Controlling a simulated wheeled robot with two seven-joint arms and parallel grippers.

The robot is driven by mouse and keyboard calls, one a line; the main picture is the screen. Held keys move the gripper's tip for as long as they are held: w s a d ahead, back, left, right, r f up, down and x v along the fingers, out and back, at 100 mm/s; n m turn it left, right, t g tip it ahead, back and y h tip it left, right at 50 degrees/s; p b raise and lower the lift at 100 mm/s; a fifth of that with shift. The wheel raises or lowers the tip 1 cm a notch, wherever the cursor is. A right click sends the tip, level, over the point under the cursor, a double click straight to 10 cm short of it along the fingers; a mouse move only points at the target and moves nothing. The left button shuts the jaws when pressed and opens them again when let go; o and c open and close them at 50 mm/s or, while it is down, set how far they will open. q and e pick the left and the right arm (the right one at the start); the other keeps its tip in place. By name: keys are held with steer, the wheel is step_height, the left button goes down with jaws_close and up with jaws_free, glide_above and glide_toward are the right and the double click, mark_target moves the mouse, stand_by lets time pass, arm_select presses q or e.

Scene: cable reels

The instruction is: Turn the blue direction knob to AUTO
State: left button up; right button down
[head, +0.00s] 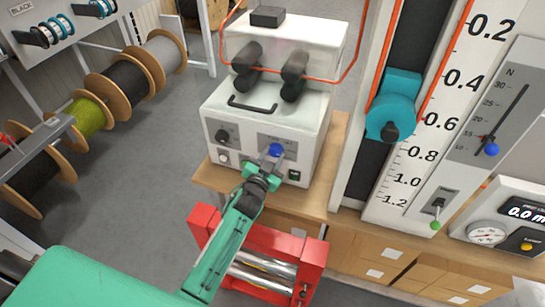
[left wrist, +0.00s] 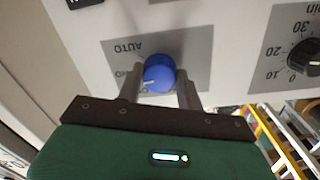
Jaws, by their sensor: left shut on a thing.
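The blue direction knob (head: 276,150) sits on a grey plate on the front of the white machine. In the left wrist view the knob (left wrist: 159,70) shows between my two fingers, with a pale mark on its lower left side. The word AUTO (left wrist: 128,47) reads upside down on the grey plate, above and left of the knob. Another label at the left is partly hidden by a finger. My left gripper (head: 270,162) reaches the panel from below and is shut on the knob. My right gripper is not in view.
A black dial (head: 222,135) sits left of the knob on the same panel, and a switch (head: 294,175) at lower right. A red frame with rollers (head: 265,262) stands below my left arm. Cable reels (head: 125,88) line the left. A teal slider (head: 395,105) rises at right.

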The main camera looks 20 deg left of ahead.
arm_select(q)
steer(key=m, duration=0.2)
steer(key=shift+m, duration=0.4)
steer(key=m, duration=0.3)
steer(key=shift+m+y+b, duration=0.3)
steer(key=shift+m+b, duration=0.05)
steer(key=shift+m, duration=1.65)
steer(key=o, duration=1)
steer(key=shift+r, duration=0.1)
